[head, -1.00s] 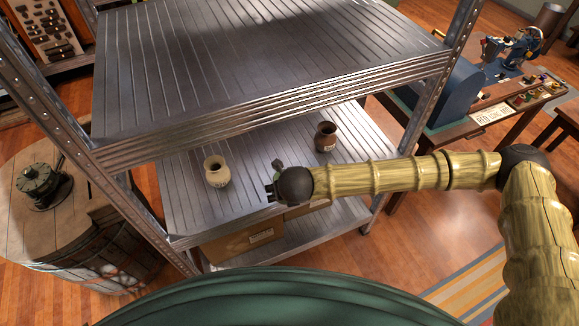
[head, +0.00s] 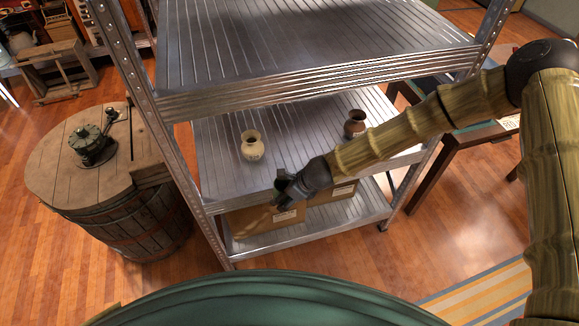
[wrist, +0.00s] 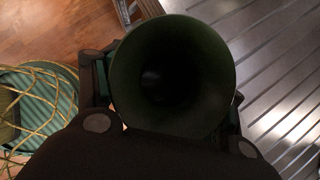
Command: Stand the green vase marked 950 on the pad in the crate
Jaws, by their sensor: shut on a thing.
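My gripper (head: 283,190) is at the front edge of the middle metal shelf (head: 225,170). In the wrist view it is shut on a dark green vase (wrist: 172,72), whose wide round mouth faces the camera. The vase's number is not visible, and its lower body is hidden below the rim. In the head view the held vase is too dark to make out clearly. I cannot identify the crate or the pad in either view.
A cream vase (head: 252,146) and a brown vase (head: 355,124) stand on the middle shelf. Cardboard boxes (head: 262,218) sit on the shelf below. A wooden barrel (head: 125,225) stands left of the rack. The floor between them is narrow.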

